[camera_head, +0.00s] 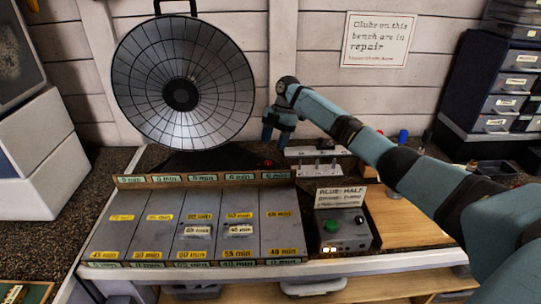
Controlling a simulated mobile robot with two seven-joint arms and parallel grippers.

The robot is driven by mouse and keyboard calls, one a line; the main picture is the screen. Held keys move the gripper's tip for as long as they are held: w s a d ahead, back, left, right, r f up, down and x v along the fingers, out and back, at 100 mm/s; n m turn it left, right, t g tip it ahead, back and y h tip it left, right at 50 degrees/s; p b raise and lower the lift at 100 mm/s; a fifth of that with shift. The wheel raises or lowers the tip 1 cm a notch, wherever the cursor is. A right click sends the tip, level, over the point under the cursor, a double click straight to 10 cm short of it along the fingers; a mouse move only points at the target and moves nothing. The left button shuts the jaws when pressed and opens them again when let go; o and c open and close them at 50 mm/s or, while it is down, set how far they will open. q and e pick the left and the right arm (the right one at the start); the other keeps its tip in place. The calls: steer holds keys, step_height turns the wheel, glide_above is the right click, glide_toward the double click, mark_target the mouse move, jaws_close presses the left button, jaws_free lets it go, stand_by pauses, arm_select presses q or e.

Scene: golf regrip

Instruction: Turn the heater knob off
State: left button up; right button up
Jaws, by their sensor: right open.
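The round dish heater (215,70) with a wire grille stands at the back left on a dark base (200,161). A small red spot (267,163) shows at the right end of this base; I cannot tell whether it is the knob or a light. My right gripper (277,135) is open and points down, a little above the red spot and right of the dish. It looks empty and apart from the base. My left gripper is out of view.
A grey panel (150,238) with time labels lies in front of the heater. Right of it stands a control box (345,238) with a green button (331,226), a black knob (359,219) and a sign (341,197). A metal rack (318,170) stands behind the box. Drawers (505,104) stand far right.

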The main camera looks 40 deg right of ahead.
steer(key=v, duration=0.7)
steer(key=shift+r, duration=0.15)
